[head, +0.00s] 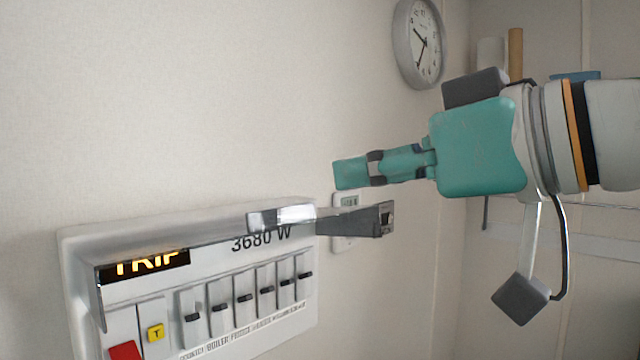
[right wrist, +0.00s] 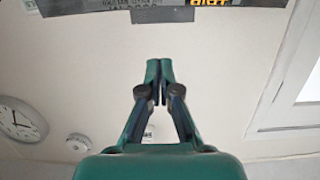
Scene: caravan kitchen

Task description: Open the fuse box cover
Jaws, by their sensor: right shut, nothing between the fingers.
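The white fuse box (head: 160,240) is on the wall at lower left in the head view. Its shiny see-through cover (head: 200,236) shows as a strip along the top and a left edge; I cannot tell whether it is ajar. A grey tab (head: 355,221) sticks out rightward from the cover's upper edge. In the right wrist view, the cover (right wrist: 100,14) crosses the top with its tab (right wrist: 163,16). My right gripper (head: 345,173) is shut and empty, just above the tab in the picture and apparently apart from it. Its fingertips meet in the wrist view (right wrist: 158,68). My left gripper is not in view.
Several black switches (head: 245,298), a red switch (head: 125,350) and a yellow button (head: 156,333) are on the box front. A small white wall unit (head: 345,240) is behind the tab. A round clock (head: 420,45) hangs above. The wall at left is bare.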

